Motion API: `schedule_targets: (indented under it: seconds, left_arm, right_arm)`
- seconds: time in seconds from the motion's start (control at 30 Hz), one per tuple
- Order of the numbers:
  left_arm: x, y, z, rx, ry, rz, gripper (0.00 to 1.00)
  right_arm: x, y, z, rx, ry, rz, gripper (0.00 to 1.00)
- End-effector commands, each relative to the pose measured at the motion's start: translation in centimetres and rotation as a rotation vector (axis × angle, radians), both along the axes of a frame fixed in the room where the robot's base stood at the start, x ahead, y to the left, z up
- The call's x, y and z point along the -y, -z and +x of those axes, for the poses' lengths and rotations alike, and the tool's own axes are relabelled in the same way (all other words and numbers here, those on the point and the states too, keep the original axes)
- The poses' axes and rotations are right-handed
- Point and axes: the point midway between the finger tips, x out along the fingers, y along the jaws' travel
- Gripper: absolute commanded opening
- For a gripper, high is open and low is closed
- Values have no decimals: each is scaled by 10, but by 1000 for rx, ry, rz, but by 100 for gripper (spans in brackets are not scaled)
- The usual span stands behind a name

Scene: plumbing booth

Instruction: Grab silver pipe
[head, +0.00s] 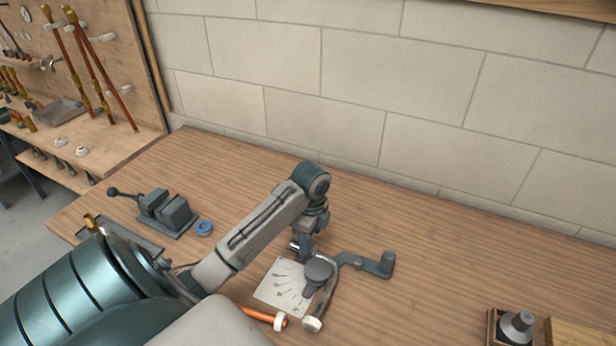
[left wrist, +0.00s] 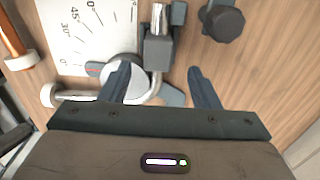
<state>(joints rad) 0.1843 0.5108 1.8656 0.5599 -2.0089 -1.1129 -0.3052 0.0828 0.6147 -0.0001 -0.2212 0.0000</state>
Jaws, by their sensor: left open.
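The silver pipe (left wrist: 157,20) sits in a grey pipe bender (head: 381,265) on the wooden bench. In the left wrist view one straight piece of the pipe runs up out of the bender's block (left wrist: 158,50), and a bent piece with a white end shows at the left. In the head view the bent piece (head: 327,296) curves down toward the white end (head: 312,324). My left gripper (left wrist: 160,82) is open above the bender, its fingers on either side of the block and apart from the pipe. My arm partly hides it in the head view (head: 303,247). My right gripper is out of view.
A printed angle sheet (head: 279,288) lies under the bender. A copper pipe (head: 256,315) with a white end lies beside it. A vise (head: 167,215) and a blue tape roll (head: 204,228) stand left. A small box (head: 492,326) is at lower right. The back right bench is clear.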

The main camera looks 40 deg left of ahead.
Motion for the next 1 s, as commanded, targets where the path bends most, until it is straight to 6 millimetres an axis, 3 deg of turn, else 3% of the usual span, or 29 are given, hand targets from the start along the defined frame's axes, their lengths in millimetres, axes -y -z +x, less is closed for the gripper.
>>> schedule_targets:
  seconds: [0.1,0.2,0.4,0.67,0.93,1.0]
  left_arm:
    - [-2,9,-2,-3,-1,0,56]
    - [-6,21,-5,-6,-2,0,56]
    - [-6,48,-5,-3,-1,-1,56]
    - [-7,52,-4,0,1,0,56]
    - [-7,51,-4,-1,0,0,5]
    - [-7,51,-4,0,1,0,0]
  right_arm:
    - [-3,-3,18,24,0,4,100]
    - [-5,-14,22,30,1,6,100]
    - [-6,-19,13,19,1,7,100]
    - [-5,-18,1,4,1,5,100]
    - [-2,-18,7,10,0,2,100]
    - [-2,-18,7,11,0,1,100]
